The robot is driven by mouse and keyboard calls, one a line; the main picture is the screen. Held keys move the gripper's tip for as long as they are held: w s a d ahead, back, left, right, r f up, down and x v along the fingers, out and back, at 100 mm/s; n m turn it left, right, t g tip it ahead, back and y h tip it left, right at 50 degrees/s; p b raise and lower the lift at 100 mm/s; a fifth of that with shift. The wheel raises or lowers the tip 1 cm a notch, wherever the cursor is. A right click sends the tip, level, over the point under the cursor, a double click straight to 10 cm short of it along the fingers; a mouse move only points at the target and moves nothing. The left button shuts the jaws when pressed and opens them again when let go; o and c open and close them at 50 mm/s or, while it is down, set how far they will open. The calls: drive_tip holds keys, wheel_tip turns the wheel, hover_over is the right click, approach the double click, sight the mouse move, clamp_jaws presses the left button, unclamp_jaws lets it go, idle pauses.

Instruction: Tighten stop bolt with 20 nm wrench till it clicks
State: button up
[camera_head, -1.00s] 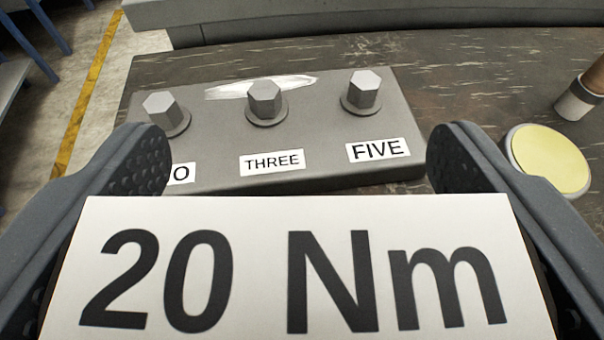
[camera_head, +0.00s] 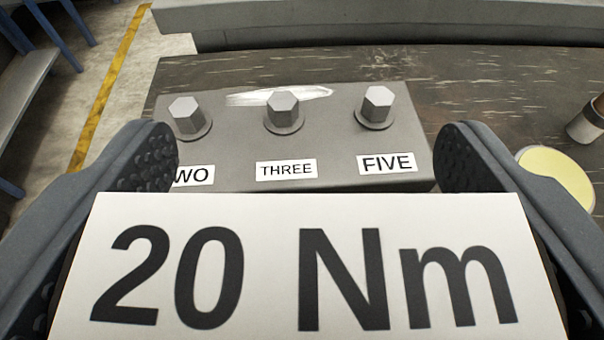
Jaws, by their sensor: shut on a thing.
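My gripper (camera_head: 305,160) fills the lower part of the view, with a dark padded finger at each side. It is shut on the wrench (camera_head: 300,268), whose white label reads "20 Nm". The rest of the wrench is hidden. Beyond it a grey block (camera_head: 235,180) carries three upright hex bolts with round flanges. The left bolt (camera_head: 186,112) is above a label partly hidden by my finger, showing "WO". The middle bolt (camera_head: 283,108) is above "THREE". The right bolt (camera_head: 377,102) is above "FIVE". No bolt is labelled stop. The wrench appears apart from the bolts.
The block rests on a dark, scuffed table (camera_head: 490,100). A round yellow-topped object (camera_head: 556,175) and a metal cylinder (camera_head: 588,122) stand at the right. A grey ledge (camera_head: 400,22) runs along the back. The floor with a yellow line (camera_head: 105,95) lies at left.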

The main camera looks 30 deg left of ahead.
drive_tip(key=shift+r+p, duration=1)
drive_tip(key=shift+r, duration=1.3)
